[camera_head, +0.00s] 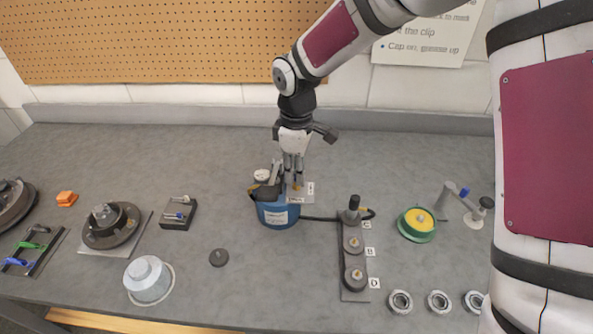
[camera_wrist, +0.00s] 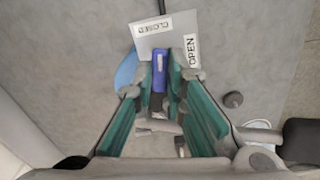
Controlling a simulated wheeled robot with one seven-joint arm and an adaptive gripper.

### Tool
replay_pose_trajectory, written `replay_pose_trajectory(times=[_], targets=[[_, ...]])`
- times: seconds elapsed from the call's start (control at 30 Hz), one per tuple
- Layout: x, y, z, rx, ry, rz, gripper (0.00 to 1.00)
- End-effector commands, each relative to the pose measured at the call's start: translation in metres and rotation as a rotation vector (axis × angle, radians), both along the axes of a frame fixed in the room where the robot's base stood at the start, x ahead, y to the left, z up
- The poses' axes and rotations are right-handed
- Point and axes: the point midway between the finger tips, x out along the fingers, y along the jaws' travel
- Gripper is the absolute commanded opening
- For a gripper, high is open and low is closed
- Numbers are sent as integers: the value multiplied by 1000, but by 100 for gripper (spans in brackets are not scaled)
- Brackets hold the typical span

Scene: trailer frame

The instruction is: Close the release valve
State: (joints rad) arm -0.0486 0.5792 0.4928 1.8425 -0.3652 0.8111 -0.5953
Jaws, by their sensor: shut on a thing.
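A blue canister-like unit (camera_head: 277,214) stands on the grey bench, with a small plate (camera_head: 302,193) on its top. In the wrist view the plate (camera_wrist: 164,43) carries a CLOSED label (camera_wrist: 153,27) and an OPEN label (camera_wrist: 191,50). The release valve's blue lever (camera_wrist: 159,71) lies between my fingers, its visible end pointing towards the CLOSED side, with OPEN to its right. My gripper (camera_head: 292,178) comes down from above onto the unit and is shut on the lever; it also shows in the wrist view (camera_wrist: 165,88). The lever's base is partly hidden.
A gauge (camera_head: 262,175) and dark part sit beside the plate. A green-yellow reel (camera_head: 417,223) stands further right. Bench behind is clear.

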Motion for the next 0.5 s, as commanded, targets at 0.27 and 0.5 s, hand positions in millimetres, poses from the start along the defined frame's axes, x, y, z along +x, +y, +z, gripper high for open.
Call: replay_pose_trajectory(times=[0.27,0.5], targets=[[1,0,1,1,-3,148,0],[1,1,1,1,-3,203,0]])
